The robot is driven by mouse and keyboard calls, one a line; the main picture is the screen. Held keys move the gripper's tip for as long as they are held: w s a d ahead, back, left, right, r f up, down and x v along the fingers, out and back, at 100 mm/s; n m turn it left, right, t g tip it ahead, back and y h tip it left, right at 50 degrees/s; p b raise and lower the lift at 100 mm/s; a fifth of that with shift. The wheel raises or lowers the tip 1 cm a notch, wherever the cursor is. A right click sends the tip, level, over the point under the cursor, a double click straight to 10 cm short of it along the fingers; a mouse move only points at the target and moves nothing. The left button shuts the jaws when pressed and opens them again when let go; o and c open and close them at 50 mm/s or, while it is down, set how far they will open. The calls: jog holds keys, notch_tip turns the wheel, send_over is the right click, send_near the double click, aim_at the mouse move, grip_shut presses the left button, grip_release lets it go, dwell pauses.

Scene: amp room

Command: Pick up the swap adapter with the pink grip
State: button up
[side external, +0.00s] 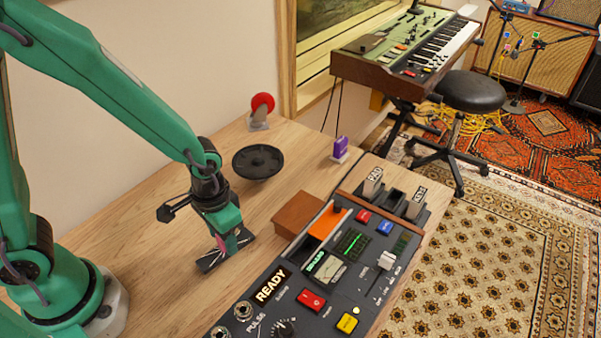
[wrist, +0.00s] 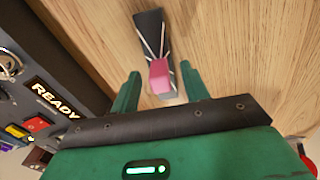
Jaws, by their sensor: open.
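The swap adapter with the pink grip lies on the wooden table. In the wrist view its pink grip (wrist: 159,76) is between my open fingers, closer to the right finger, with its dark flat plate (wrist: 150,32) extending away. In the side external view the adapter's dark plate (side external: 210,262) shows at the foot of my gripper (side external: 222,244), which points down over it. My gripper (wrist: 160,88) is open in the wrist view, with a finger on each side of the grip. The lower part of the adapter is partly hidden by the gripper in the side view.
A dark control console (side external: 290,318) marked READY stands close on the right. A brown wooden block (side external: 296,213), a black round dish (side external: 258,162), a red-topped item (side external: 262,106) and a purple-gripped item (side external: 340,147) stand farther back. The table (side external: 130,262) left of my gripper is clear.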

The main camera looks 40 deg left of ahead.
jog(key=shift+f, duration=0.6)
jog(key=shift+c, duration=0.4)
grip_shut()
